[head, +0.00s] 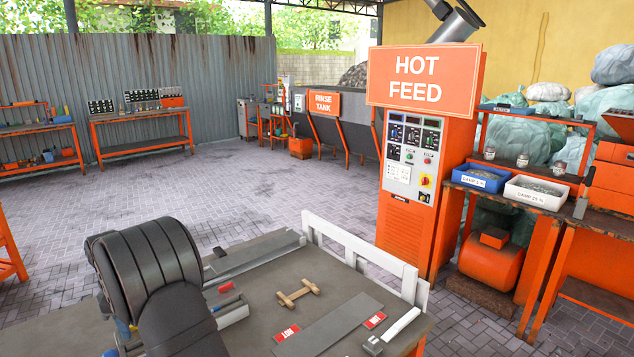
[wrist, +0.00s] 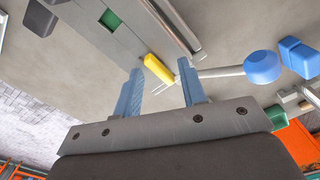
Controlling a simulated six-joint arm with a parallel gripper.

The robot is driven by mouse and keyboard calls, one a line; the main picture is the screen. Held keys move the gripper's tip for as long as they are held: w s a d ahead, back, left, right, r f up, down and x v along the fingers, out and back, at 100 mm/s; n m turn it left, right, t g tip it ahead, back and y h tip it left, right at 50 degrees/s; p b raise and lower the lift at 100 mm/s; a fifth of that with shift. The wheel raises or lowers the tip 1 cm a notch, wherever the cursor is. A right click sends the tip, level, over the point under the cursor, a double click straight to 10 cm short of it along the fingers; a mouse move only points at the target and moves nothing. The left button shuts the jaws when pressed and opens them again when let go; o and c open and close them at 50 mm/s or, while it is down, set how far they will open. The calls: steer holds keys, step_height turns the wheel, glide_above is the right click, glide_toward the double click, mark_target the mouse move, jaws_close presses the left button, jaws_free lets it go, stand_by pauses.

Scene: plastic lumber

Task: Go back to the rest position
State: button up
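My gripper (wrist: 159,67) shows in the wrist view with its two blue fingers spread apart. Nothing is clasped between them. A yellow piece (wrist: 157,71) lies beyond the fingertips on or beside a grey strip; I cannot tell its exact distance from them. In the head view my dark arm fills the lower left over the workbench (head: 262,290), and my gripper is hidden behind it or out of sight.
The bench holds a wooden piece (head: 298,292), a grey plank (head: 330,325), red labels (head: 374,320) and a white rod (head: 401,324). A white rail (head: 350,243) edges its back. The wrist view shows a blue-headed tool (wrist: 262,67). The orange HOT FEED cabinet (head: 412,180) stands behind.

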steer(key=m, duration=1.2)
steer(key=shift+r, duration=2.65)
steer(key=shift+o, duration=0.2)
steer(key=o, duration=0.5)
step_height(320, 180, up, 12)
steer(key=m, duration=0.6)
step_height(320, 180, down, 17)
steer(key=shift+f, duration=0.15)
